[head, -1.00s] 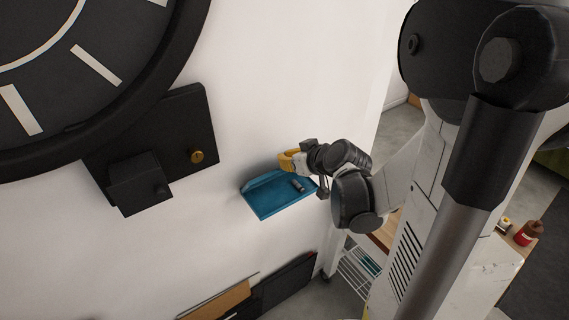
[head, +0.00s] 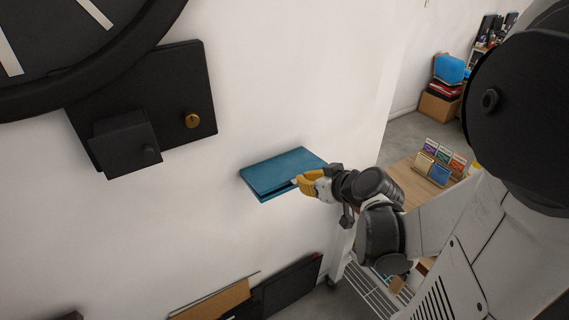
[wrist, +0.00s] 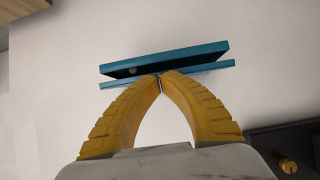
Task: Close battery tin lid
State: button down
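The blue battery tin sits against the white wall in the head view, its flat lid (head: 284,170) lowered over the tray (head: 266,197). A narrow dark gap shows between them along the front, so the lid is slightly ajar. In the wrist view, the tin's two blue slabs (wrist: 185,57) lie close together at a slight angle. A small round end, perhaps a battery (wrist: 132,71), shows in the gap. My gripper (head: 298,182) has yellow fingers whose tips meet (wrist: 160,77) at the tin's front edge. I cannot tell whether they touch the lid.
A black wall box with a brass knob (head: 193,120) and a large dark clock (head: 120,45) are on the wall to the left. Panels (head: 290,285) lean below. A wooden table (head: 412,187) with small coloured boxes stands right. The wall around the tin is bare.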

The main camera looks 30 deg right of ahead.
jog(key=shift+s+f+b, duration=0.1)
jog(key=shift+f+b, duration=0.4)
jog(key=shift+f, duration=0.25)
